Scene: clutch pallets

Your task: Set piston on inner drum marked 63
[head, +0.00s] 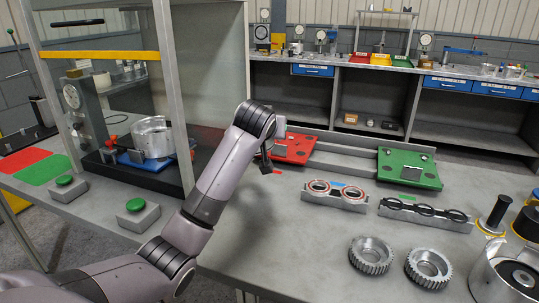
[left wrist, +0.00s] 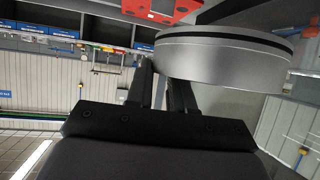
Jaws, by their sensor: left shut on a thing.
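My left gripper (head: 266,162) is over the bench, in front of the red pallet. In the left wrist view its fingers (left wrist: 165,88) are shut on a round grey metal piece with a black band (left wrist: 225,62), which looks like the piston. This piece is mostly hidden behind the arm in the head view. A silver drum (head: 152,130) sits on a blue fixture inside the glass-sided press. Another large silver drum (head: 488,280) with a dark centre stands at the lower right, cut by the frame. No number 63 is readable on either. My right gripper is not in view.
The red pallet (head: 292,150) and green pallet (head: 409,170) lie at the back of the bench. Holders with red-edged rings (head: 335,203) and black rings (head: 424,220) stand in front. Two toothed gear drums (head: 371,256) (head: 428,268) lie nearer. Bench left of them is clear.

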